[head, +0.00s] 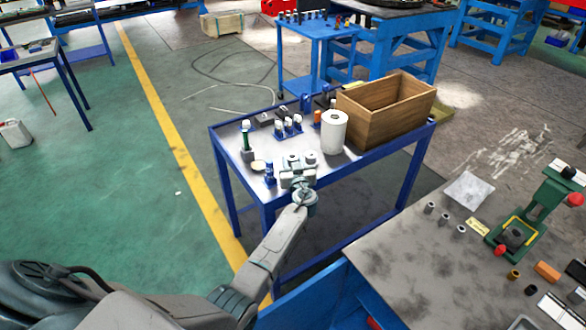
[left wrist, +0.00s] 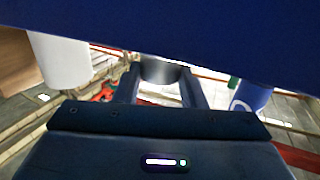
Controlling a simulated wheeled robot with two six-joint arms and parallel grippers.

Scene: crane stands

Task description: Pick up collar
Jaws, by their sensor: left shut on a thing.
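My left gripper (head: 297,172) is over the front edge of the blue-framed table, just in front of the white roll. In the left wrist view its two dark fingers (left wrist: 160,88) are shut on a grey, round metal piece, the collar (left wrist: 160,70), whose lower part shows between the fingertips. In the head view the gripper itself hides most of the held piece. Several small grey metal cylinders (head: 443,219) stand on the grey bench at the right. My right gripper is not in view.
A green press (head: 540,210) stands on the grey bench (head: 400,275). The green floor at left is mostly clear.

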